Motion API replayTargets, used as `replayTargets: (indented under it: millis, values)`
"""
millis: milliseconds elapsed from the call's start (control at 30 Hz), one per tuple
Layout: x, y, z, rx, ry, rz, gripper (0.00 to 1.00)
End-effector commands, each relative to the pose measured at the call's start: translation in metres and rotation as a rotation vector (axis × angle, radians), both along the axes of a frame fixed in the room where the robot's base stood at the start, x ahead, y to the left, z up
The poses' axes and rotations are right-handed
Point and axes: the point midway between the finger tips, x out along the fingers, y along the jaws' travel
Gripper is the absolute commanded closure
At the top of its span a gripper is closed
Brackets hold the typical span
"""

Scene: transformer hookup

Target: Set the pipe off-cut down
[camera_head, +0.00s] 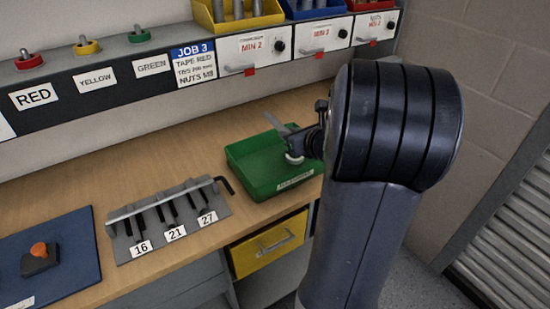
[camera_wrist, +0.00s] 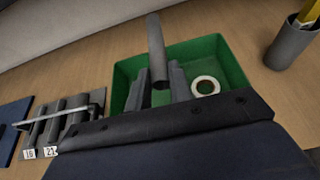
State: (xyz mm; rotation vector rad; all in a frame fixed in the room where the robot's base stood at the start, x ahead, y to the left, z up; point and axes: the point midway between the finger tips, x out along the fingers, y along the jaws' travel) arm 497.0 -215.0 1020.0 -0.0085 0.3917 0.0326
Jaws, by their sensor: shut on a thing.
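The pipe off-cut (camera_wrist: 156,45) is a grey tube held between the two fingers of my gripper (camera_wrist: 160,84) in the wrist view, its far end pointing up the picture. In the head view the pipe off-cut (camera_head: 274,122) shows as a small grey piece beyond my gripper (camera_head: 293,138), partly hidden by my arm. My gripper is shut on it, over the green tray (camera_head: 240,172). I cannot tell how high the off-cut is above the tray. The green tray (camera_wrist: 232,72) also fills the middle of the wrist view.
A pale tape-like ring (camera_wrist: 206,86) lies in the tray. A rack (camera_head: 125,250) with hex keys stands left, beside a blue mat (camera_head: 75,250) with an orange-knobbed block (camera_head: 40,258). A grey cup (camera_wrist: 290,45) stands right of the tray. Bare wood lies behind the tray.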

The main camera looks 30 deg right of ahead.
Motion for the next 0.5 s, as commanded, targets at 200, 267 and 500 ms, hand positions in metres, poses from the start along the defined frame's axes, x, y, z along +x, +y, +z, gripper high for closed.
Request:
replayTargets:
  millis: [200, 267, 500]
  values:
    - [0.000, 0.000, -0.044, 0.004, 0.003, -0.001, 1.00]
    - [0.000, 0.000, -0.049, 0.003, 0.002, 0.001, 1.00]
    - [0.000, 0.001, -0.079, 0.004, 0.004, 0.000, 1.00]
